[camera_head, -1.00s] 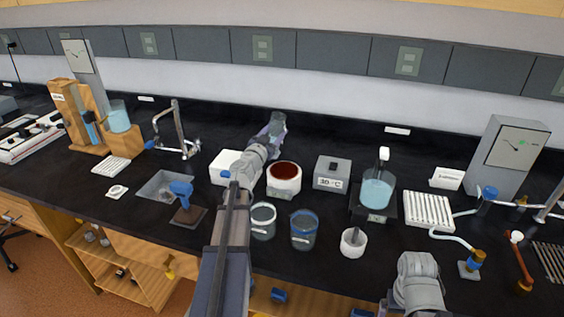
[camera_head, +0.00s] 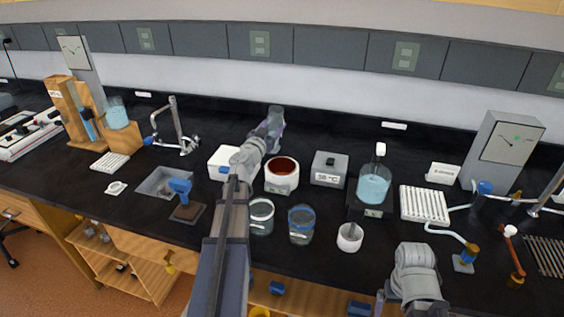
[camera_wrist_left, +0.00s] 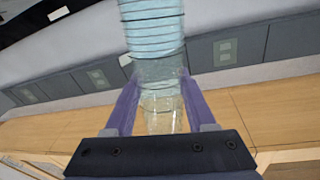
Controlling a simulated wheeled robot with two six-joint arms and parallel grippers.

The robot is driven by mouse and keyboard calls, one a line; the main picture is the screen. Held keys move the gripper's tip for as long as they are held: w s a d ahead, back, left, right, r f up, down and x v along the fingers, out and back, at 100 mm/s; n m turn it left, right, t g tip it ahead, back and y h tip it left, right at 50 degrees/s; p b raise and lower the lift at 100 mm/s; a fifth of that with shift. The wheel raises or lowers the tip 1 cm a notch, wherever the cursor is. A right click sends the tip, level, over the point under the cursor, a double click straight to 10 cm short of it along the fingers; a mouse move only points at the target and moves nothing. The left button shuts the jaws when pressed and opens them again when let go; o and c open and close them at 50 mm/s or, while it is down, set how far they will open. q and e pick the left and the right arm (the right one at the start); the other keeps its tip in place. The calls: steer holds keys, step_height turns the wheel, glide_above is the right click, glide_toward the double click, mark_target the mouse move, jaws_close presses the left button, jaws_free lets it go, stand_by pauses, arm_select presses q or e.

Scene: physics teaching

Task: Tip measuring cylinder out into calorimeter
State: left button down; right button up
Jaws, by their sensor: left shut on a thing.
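My left gripper (camera_head: 272,130) is shut on the measuring cylinder (camera_head: 275,114), a clear tube, and holds it above the back of the bench. In the left wrist view the cylinder (camera_wrist_left: 155,45) runs between my purple fingers (camera_wrist_left: 158,102); it has dark graduation rings and a bluish tint in its upper part. The calorimeter seems to be the white cup with a dark red-brown inside (camera_head: 282,176), just right of and nearer than the gripper. The cylinder is not over this cup. My right arm shows at the lower right, but its fingers are out of view.
Two glass beakers (camera_head: 261,216) (camera_head: 301,224) and a small white cup (camera_head: 350,237) stand in front of the calorimeter. A grey box with a temperature display (camera_head: 329,168) and a flask of blue liquid (camera_head: 374,184) stand to the right. A white box (camera_head: 222,162) is left of my forearm.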

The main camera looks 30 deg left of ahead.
arm_select(q)
steer(key=shift+a+f, duration=0.1)
step_height(320, 180, up, 3)
steer(key=p, duration=0.3)
stand_by(0.3)
